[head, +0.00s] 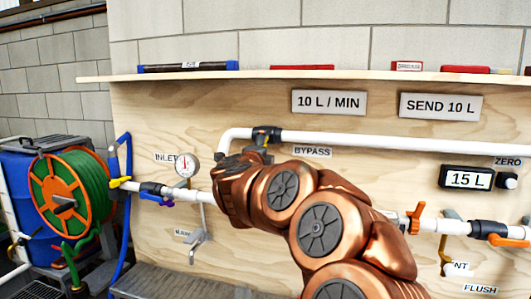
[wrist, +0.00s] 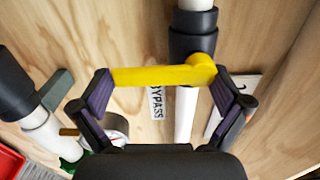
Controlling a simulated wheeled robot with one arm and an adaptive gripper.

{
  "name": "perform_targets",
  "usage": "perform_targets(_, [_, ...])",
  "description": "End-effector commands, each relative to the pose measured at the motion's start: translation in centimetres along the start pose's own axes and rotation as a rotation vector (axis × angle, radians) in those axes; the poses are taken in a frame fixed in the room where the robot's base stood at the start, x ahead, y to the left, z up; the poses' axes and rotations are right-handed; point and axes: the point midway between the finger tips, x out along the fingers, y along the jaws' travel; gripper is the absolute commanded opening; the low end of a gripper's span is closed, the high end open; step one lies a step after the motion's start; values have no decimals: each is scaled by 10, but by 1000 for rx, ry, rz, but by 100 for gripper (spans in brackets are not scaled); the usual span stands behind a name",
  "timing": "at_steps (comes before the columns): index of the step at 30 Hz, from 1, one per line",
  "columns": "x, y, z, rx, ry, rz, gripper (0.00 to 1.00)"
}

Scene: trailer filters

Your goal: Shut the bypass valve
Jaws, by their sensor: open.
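The bypass valve (head: 266,135) is a black fitting on the upper white pipe, above the BYPASS label (head: 312,152). Its handle is hidden behind my arm in the head view. In the wrist view, the yellow valve handle (wrist: 150,76) extends left from its hub, crosswise to the white pipe (wrist: 186,115) as seen here. The black valve body (wrist: 193,40) is above the hub. My gripper (wrist: 161,82) is open, with one finger near each end of the handle. I cannot tell whether either finger touches it.
A gauge (head: 187,164), lower pipe valves (head: 413,218) and a 15 L display (head: 467,178) are on the plywood panel (head: 150,110). A shelf (head: 330,75) with tools runs above. A green hose reel (head: 65,198) and blue barrel (head: 20,175) stand left.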

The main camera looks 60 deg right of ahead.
Motion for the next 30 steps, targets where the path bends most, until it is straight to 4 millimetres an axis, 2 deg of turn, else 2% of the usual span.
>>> perform_targets(8, [-15,-2,-1,1,1,-3,100])
perform_targets(24, [-89,0,2,0,-4,0,100])
perform_targets(30, [-110,-1,0,3,-1,-1,100])
